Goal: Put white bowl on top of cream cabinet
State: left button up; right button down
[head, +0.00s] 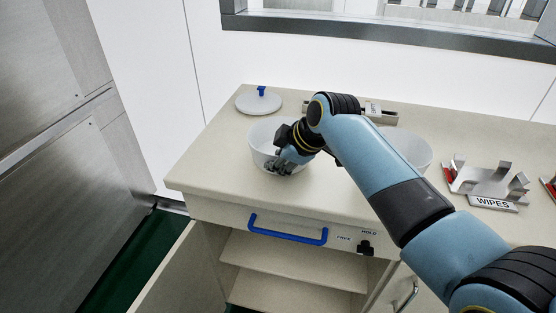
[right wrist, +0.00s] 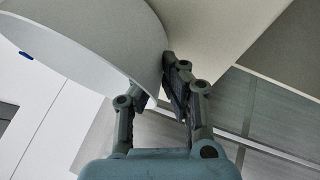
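A white bowl (head: 257,150) is upright over the left part of the cream cabinet (head: 215,170) top, and looks to be resting on it. My right gripper (head: 280,165) is at the bowl's front right side in the head view. In the right wrist view, the bowl (right wrist: 100,35) fills the upper left, and its wall lies between the fingers of my right gripper (right wrist: 160,88). One finger presses the outside; the other's tip is hidden behind the wall. A second white bowl (head: 412,150) stands to the right, partly hidden by my right arm. My left gripper is not in view.
A grey lid with a blue knob (head: 258,102) lies behind the bowl. A metal holder labelled WIPES (head: 490,182) stands at the right. A blue drawer handle (head: 288,232) is on the front, above open shelves (head: 290,262). The front left top is clear.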

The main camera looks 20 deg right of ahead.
jog(key=c, duration=2)
grip_release()
jog(key=shift+f, duration=0.1)
jog(key=o, duration=0.5)
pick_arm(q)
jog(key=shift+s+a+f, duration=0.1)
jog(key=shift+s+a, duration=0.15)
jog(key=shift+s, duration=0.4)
pick_arm(e)
jog(key=shift+r, duration=0.2)
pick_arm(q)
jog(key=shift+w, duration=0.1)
pick_arm(e)
jog(key=v, duration=1.2)
